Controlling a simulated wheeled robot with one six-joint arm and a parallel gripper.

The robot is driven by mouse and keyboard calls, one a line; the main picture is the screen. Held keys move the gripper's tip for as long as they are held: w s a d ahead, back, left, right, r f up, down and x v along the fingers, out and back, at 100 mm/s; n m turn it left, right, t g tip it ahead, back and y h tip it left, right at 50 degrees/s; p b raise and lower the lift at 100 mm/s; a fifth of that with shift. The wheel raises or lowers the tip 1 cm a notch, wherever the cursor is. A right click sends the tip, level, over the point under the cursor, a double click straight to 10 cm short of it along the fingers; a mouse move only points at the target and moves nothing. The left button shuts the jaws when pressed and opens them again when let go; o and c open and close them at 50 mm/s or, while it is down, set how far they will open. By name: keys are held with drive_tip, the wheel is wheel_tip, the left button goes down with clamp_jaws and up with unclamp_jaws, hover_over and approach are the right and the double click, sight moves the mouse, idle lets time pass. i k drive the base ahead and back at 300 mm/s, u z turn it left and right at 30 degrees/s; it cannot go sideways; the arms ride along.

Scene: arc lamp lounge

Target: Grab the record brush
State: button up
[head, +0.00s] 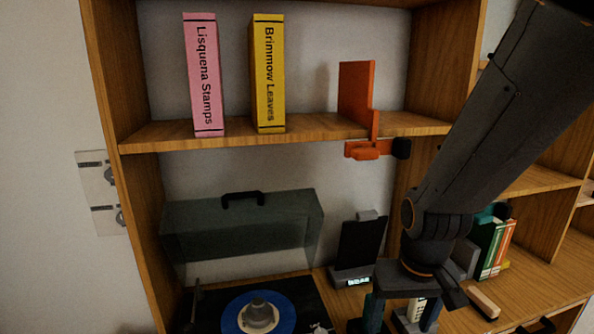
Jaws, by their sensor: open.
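My gripper (400,318) points down over the lower shelf surface, its two dark fingers apart. A small tan, wood-coloured block (484,302) lies just right of my gripper, partly hidden by my wrist; it looks like the record brush, though I cannot be sure. A pale device with buttons (416,311) shows behind and between the fingers. I cannot tell whether anything touches them.
A turntable (212,309) with a blue record (236,319) is at lower left, a grey translucent cover (240,228) behind it. A dark stand with lit display (358,254) stands left of my gripper. Books (492,250) stand right. An orange bookend (356,92) overhangs the upper shelf (225,138).

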sight(488, 310)
drive_tip(key=k, duration=0.5)
drive_tip(key=u, duration=3.7)
drive_tip(key=k, duration=2.2)
drive_tip(key=z, duration=1.6)
